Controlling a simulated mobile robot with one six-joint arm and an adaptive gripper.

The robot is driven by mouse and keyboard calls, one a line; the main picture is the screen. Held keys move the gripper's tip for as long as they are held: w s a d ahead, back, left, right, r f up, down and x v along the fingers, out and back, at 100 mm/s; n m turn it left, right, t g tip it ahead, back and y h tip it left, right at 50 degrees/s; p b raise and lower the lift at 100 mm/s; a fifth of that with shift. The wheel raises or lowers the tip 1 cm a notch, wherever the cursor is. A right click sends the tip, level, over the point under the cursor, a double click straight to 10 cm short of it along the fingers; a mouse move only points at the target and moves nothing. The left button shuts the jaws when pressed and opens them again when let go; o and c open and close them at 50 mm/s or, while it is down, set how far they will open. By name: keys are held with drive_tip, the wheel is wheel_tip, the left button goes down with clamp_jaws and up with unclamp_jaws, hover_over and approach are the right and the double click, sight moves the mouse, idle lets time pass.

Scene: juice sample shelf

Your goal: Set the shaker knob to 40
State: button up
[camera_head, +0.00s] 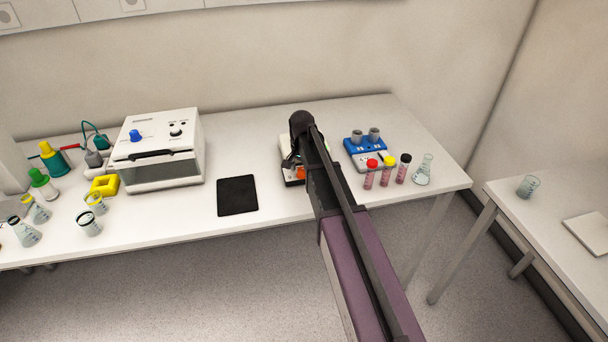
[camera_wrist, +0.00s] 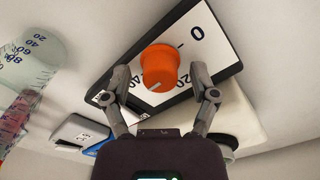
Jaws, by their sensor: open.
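The orange shaker knob (camera_wrist: 158,62) sits on a white dial plate with a black border (camera_wrist: 198,62) in the wrist view. A "0" and a dash are printed beside it. A pale line on the knob's lower edge points down in the picture. My gripper (camera_wrist: 161,75) is open, one finger on each side of the knob. Whether either finger touches it I cannot tell. In the head view the white shaker (camera_head: 287,145) and its orange knob (camera_head: 299,173) are mostly hidden behind my arm.
A blue device with two grey cylinders (camera_head: 356,148) and several capped tubes (camera_head: 387,172) stand right of the shaker. A conical flask (camera_head: 423,172) is beside them. A black mat (camera_head: 237,195) and a white box-shaped instrument (camera_head: 160,170) are on the left. Bare bench lies around the mat.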

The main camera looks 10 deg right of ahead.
sight(301, 169)
drive_tip(key=shift+n, duration=0.4)
drive_tip(key=n, duration=1.2)
drive_tip(key=shift+a+n, duration=0.1)
drive_tip(key=shift+n, duration=0.3)
drive_tip(key=n, duration=0.4)
wheel_tip(301, 169, up, 14)
drive_tip(key=p, duration=1.4)
drive_tip(key=s+f+m+b, duration=0.3)
drive_tip(key=s+m, duration=0.2)
drive_tip(key=s, duration=0.6)
drive_tip(key=s+f+m+b, duration=0.3)
drive_tip(key=s+m, duration=0.1)
drive_tip(key=s, duration=0.8)
drive_tip(key=shift+a+f+m, duration=0.2)
drive_tip(key=shift+a+m, duration=0.2)
drive_tip(key=shift+a, duration=0.05)
